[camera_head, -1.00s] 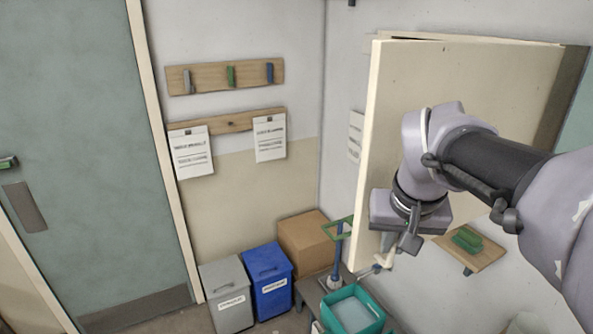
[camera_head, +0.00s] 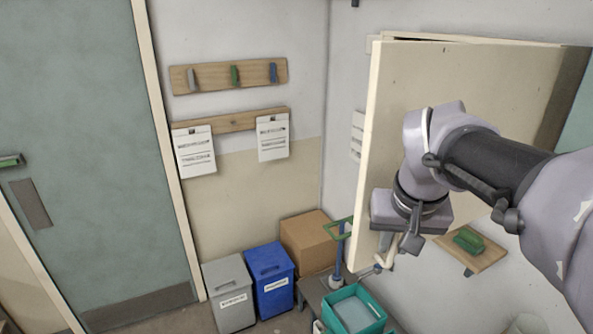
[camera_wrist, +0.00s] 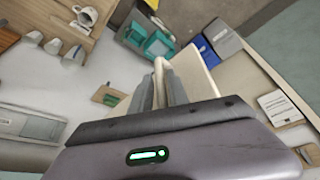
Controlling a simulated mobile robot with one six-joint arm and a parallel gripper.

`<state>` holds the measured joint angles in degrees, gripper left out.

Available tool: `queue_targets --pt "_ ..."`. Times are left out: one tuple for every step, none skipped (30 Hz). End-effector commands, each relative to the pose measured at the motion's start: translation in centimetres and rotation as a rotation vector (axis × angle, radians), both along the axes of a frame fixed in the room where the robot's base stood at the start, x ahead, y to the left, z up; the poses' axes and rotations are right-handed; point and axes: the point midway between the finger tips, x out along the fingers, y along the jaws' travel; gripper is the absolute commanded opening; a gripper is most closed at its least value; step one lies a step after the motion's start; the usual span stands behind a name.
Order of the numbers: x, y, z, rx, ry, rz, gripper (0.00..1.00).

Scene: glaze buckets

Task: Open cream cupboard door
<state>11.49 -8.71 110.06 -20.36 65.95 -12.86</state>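The cream cupboard door (camera_head: 450,80) stands swung out from the wall in the head view, with its free edge towards the left. It also shows in the wrist view (camera_wrist: 197,72) as a cream panel beside the fingers. My gripper (camera_head: 400,244) is at the lower part of the door near the free edge. In the wrist view my gripper (camera_wrist: 161,88) has its two grey fingers close on either side of a cream handle (camera_wrist: 159,66). The fingertips are partly hidden in the head view, and the cupboard's inside is hidden behind the door.
A teal tub (camera_head: 354,312) stands low beneath the door, near a cardboard box (camera_head: 308,243). A blue bin (camera_head: 270,279) and grey bin (camera_head: 229,293) stand against the back wall. A small shelf with a green block (camera_head: 468,240) is right of my gripper. Floor left of the bins looks clear.

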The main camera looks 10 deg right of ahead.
Motion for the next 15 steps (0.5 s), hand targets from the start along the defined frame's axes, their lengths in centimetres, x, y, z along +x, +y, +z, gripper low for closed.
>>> queue_targets --pt "-0.1 0.0 0.8 0.000 -0.001 0.000 0.21" --pt "-0.3 0.1 1.2 0.000 -0.001 0.000 0.21" --pt "-0.5 0.2 2.0 -0.001 -0.002 0.000 0.21" --pt "-0.8 0.2 2.7 0.000 -0.002 0.000 0.21" --pt "-1.0 0.3 3.4 0.001 -0.001 0.000 0.21" --pt "-1.4 0.4 4.3 0.000 -0.001 0.000 0.21" --pt "-1.6 0.5 5.0 -0.001 -0.002 0.000 0.21" --pt "-1.9 0.5 5.7 -0.001 -0.003 0.000 0.21" --pt "-2.2 0.6 6.6 -0.001 -0.002 0.000 0.21" --pt "-2.5 0.7 7.3 -0.001 -0.002 0.000 0.21" --pt "-2.8 0.8 8.1 -0.001 -0.003 0.000 0.21" --pt "-3.1 0.9 9.0 -0.001 -0.003 0.000 0.21" --pt "-3.4 1.0 9.8 0.000 -0.002 -0.001 0.21" --pt "-3.7 1.1 10.6 0.000 -0.003 -0.001 0.21" --pt "-4.1 1.2 11.6 0.000 -0.003 0.000 0.21"
